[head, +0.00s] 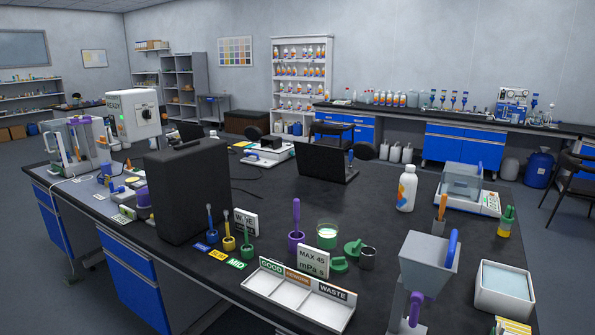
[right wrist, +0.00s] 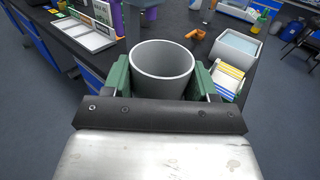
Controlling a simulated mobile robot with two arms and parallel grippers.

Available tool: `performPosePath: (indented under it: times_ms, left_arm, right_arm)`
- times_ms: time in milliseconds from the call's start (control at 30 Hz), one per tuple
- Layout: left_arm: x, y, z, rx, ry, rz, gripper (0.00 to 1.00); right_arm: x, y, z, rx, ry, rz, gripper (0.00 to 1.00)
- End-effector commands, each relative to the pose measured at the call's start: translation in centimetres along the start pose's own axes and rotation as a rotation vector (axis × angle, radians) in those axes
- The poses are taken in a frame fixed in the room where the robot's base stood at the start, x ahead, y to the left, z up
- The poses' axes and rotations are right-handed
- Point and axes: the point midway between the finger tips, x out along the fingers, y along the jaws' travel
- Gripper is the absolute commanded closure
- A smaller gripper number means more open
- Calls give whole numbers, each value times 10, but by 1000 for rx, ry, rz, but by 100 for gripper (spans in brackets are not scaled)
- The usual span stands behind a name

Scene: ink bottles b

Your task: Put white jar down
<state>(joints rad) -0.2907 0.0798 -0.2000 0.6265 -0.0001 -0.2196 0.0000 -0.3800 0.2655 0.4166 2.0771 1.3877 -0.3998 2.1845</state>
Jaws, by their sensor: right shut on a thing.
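The white jar (right wrist: 163,62) is an open, round, pale grey-white cup in the right wrist view. Its mouth faces the camera and its inside looks empty. My right gripper (right wrist: 162,78) is shut on it, with a green finger pressed on each side. The jar is near the table's front edge. Its base is hidden, so I cannot tell whether it touches the table top. I do not make out the jar in the head view. My left gripper is in neither view.
The sorting tray (head: 295,295) with GOOD, REWORK and WASTE labels lies at the front edge. The dark table (head: 390,235) has bare space behind the hopper.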

Motion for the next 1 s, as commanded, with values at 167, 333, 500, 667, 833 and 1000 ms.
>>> performPosePath:
  times_ms: [167,333,500,667,833,1000]
  left_arm:
    - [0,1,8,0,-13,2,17]
    - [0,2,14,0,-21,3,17]
    - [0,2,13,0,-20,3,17]
    - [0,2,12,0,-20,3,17]
    - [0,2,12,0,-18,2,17]
    - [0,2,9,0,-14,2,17]
  right_arm:
    - [9,-15,26,-11,1,69,66]
    - [20,-24,54,-9,2,145,66]
    - [29,-28,75,-5,2,203,66]
    - [36,-28,91,-4,1,248,66]
    - [38,-14,93,3,3,300,66]
    - [31,23,80,2,4,353,66]
